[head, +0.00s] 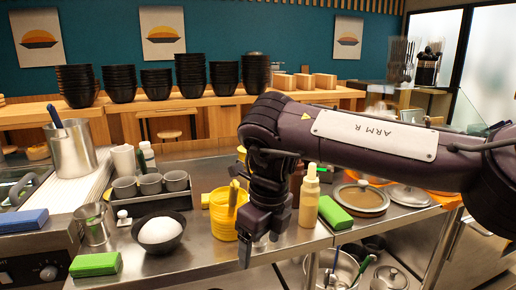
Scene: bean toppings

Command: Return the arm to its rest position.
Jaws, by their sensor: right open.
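My right arm (375,135), marked "ARM R", reaches in from the right edge across the picture. Its wrist bends down, and the right gripper (259,246) points downward with its fingers apart and nothing between them. A black bowl (172,248) with a rounded white content (159,230) stands on the counter to the left of the gripper. My left gripper is not in view.
A cream squeeze bottle (309,200) stands close right of the gripper. Green blocks (95,265) lie on the counter, one near lidded pans (360,199). A rack of grey cups (150,184) stands behind the bowl. Stacks of black bowls (190,75) line the back shelf.

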